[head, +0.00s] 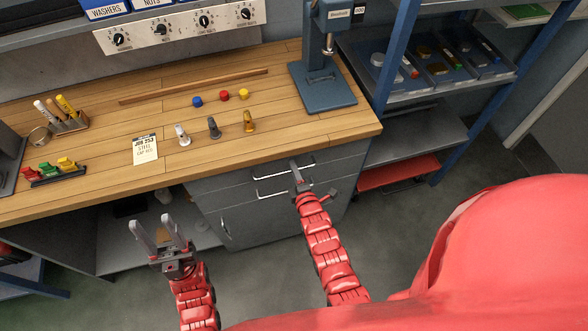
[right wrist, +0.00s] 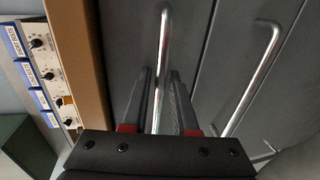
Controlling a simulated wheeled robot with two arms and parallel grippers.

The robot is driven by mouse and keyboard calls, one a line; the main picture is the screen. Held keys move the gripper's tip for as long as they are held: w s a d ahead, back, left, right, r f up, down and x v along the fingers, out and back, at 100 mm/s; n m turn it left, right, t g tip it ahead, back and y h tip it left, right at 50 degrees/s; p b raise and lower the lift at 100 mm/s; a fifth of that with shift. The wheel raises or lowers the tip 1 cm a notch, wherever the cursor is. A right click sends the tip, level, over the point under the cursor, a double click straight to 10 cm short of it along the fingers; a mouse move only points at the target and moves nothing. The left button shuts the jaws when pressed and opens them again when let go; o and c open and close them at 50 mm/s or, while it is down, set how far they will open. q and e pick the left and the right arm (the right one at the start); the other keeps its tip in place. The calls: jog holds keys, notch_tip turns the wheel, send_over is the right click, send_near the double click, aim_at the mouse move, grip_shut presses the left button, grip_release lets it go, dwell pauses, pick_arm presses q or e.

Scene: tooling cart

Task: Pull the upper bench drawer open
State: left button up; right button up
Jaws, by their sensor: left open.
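The upper bench drawer (head: 337,157) is a grey front just under the wooden worktop, and it looks flush with the cabinet. Its silver bar handle (head: 272,170) runs across it and also shows in the right wrist view (right wrist: 163,45). My right gripper (head: 295,167) is at this handle. In the right wrist view its two dark fingers (right wrist: 159,80) stand apart, one on each side of the bar, with visible gaps. My left gripper (head: 152,222) is open and empty, lower left, away from the drawers.
A lower drawer handle (head: 271,194) sits below, and also shows in the right wrist view (right wrist: 260,75). The worktop (head: 225,140) overhangs the drawers and carries small tools and pegs. A blue shelf rack (head: 400,60) stands at right. The floor before the cabinet is clear.

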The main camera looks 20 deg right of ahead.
grip_shut()
dwell(1.3)
